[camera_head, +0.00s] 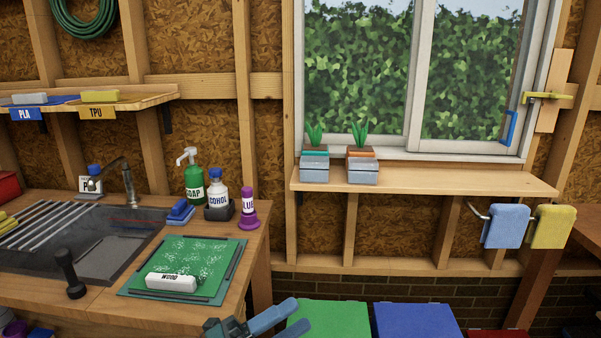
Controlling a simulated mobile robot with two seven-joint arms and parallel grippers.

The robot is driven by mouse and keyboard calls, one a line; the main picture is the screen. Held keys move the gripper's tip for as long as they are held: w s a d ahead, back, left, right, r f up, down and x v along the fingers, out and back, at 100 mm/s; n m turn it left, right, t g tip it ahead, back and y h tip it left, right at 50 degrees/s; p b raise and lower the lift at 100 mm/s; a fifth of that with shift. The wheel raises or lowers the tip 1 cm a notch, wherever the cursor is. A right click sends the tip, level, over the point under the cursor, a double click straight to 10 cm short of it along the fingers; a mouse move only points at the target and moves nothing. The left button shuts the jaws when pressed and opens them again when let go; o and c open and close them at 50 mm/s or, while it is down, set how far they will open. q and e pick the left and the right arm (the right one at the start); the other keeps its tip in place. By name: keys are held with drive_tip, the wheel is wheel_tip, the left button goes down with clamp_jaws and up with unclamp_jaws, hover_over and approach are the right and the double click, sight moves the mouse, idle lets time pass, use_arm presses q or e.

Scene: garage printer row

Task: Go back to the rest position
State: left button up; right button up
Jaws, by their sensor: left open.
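My left gripper (298,314) shows at the bottom edge, just right of the workbench corner. Its two blue-grey fingers point right and stand apart, with nothing seen between them. Most of its arm is below the picture. The gripper is in front of and below the green mat (205,252), apart from it in the picture. My right gripper is not in view.
A green lid (335,318) and a blue lid (418,320) lie right of my gripper. A windowsill shelf (450,183) holds two potted plants.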

use_arm(q)
drive_tip(key=s+a+f+n+y, duration=0.4)
drive_tip(key=f+n+y, duration=0.1)
drive_tip(key=f+n, duration=0.3)
drive_tip(key=s+a+f+n+t+y+p, duration=0.1)
drive_tip(key=s+a+f+n+y, duration=0.3)
drive_tip(key=n, duration=0.7)
drive_tip(key=s+a+f+n+y+p, duration=0.1)
drive_tip(key=s+a+f+n+y, duration=0.3)
drive_tip(key=f+n+y, duration=0.4)
wheel_tip(320, 180, down, 4)
drive_tip(key=shift+s+f+n, duration=0.1)
drive_tip(key=shift+s+n, duration=0.35)
drive_tip(key=shift+n, duration=0.65)
